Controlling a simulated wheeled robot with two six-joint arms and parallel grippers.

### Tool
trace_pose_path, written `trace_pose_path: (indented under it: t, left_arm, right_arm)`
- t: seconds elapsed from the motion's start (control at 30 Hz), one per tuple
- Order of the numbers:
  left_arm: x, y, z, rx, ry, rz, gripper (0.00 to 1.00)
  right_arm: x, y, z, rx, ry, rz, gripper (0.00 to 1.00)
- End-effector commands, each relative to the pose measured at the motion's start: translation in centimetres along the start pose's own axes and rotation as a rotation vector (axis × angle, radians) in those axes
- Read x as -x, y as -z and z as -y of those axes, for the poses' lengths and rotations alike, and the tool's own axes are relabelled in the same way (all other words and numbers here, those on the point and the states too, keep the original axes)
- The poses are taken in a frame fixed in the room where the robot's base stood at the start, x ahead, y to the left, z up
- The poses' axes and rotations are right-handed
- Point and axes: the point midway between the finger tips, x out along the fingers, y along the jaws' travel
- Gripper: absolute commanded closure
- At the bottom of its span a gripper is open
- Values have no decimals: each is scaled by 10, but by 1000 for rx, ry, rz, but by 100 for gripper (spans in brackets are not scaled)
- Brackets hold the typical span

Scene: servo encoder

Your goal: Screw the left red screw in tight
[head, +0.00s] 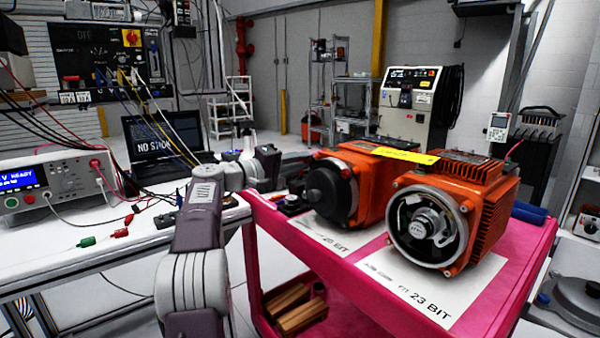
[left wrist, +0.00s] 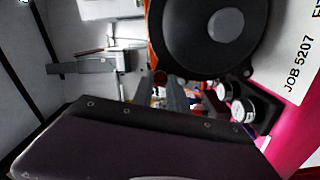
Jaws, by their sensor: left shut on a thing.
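The left orange motor (head: 366,163) has a black round end cap (head: 325,188) facing left. The cap fills the top of the left wrist view (left wrist: 215,22), with a small red screw (left wrist: 160,77) at its lower rim. My left gripper (left wrist: 193,92) is just below the cap in that view, its grey fingers up against the rim. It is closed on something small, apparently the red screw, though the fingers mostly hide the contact. In the head view my left arm reaches up to the cap's left side. My right gripper is not in view.
The right orange motor (head: 455,190) stands close beside, its end open. Both rest on labelled sheets on a pink cart (head: 540,248). A yellow strip (head: 405,155) lies over the motors. Small black parts (head: 292,204) lie by the cap. A white bench (head: 90,245) with a tester (head: 50,185) is left.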

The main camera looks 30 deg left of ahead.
Motion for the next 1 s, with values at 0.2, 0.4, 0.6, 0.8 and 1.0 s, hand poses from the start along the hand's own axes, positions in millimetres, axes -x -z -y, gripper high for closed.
trace_pose_path:
  t: [0.2, 0.4, 0.6, 0.8, 1.0]
  left_arm:
    - [0, -2, 7, -202, 5, 4, 100]
    - [0, -2, 6, -392, 5, 5, 100]
    - [0, -1, 6, -581, 5, 6, 100]
    - [0, -1, 5, -771, 5, 6, 100]
    - [0, -1, 4, -961, 3, 6, 100]
  right_arm:
    - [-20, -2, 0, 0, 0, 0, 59]
    - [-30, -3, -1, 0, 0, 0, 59]
    - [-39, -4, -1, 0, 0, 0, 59]
    - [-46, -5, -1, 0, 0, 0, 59]
    - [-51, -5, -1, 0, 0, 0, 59]
